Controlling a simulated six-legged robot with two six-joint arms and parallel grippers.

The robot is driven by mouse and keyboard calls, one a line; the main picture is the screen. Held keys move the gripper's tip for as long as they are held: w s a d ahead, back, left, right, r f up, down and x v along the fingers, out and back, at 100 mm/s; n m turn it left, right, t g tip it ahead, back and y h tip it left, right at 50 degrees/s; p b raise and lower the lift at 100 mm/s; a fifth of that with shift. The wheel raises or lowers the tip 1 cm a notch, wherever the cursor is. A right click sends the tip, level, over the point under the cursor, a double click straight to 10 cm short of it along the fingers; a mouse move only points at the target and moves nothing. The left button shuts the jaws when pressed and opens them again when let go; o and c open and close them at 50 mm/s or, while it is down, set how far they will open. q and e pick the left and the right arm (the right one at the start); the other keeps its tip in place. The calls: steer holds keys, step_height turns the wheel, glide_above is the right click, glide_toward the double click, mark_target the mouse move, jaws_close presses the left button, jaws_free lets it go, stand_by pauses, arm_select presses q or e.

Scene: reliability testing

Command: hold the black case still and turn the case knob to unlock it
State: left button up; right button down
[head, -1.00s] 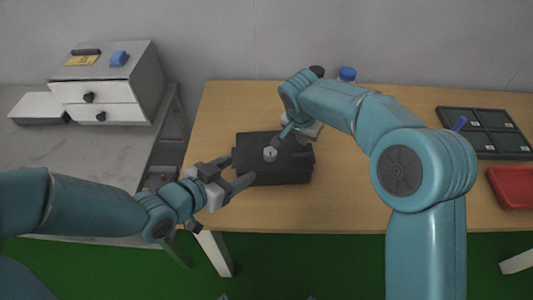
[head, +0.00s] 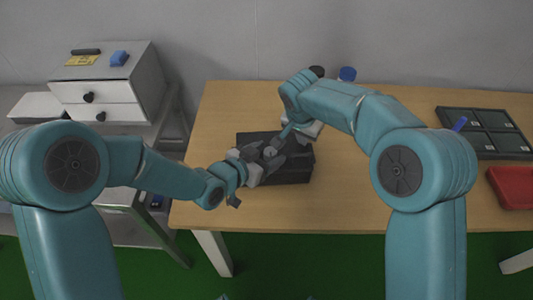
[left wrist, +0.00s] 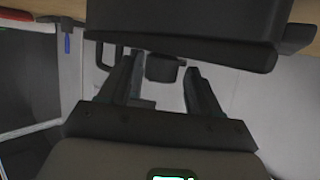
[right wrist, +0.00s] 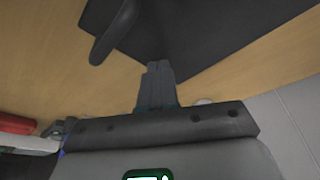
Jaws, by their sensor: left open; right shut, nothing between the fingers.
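The black case (head: 298,168) lies flat on the wooden table. My right gripper (right wrist: 158,68) is shut and empty, at the case's back edge. Its fingertips overlap the case (right wrist: 215,25) in the right wrist view; contact is unclear. My left gripper partly hides the case in the head view.
A blue-capped item (head: 347,74) stands behind my right arm. A dark compartment tray (head: 484,132) and a red tray (head: 512,187) lie at the right. A white drawer cabinet (head: 108,85) stands at the left. The table's front middle is clear.

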arm_select(q)
steer(key=c, duration=1)
steer(key=shift+c, duration=0.2)
steer(key=shift+d+n+y, duration=0.15)
steer(key=shift+n+y, duration=0.15)
steer(key=shift+s+d+n+t+y, duration=0.15)
steer(key=shift+d+n+t+y, duration=0.05)
steer(key=shift+n+t+y, duration=0.65)
steer(key=n+t+y, duration=0.1)
steer(key=n+y, duration=0.2)
steer(key=shift+d, duration=0.15)
steer(key=shift+d+n+y, duration=0.15)
steer(key=shift+n+y, duration=2.4)
steer(key=shift+y, duration=0.5)
steer(key=o, duration=1)
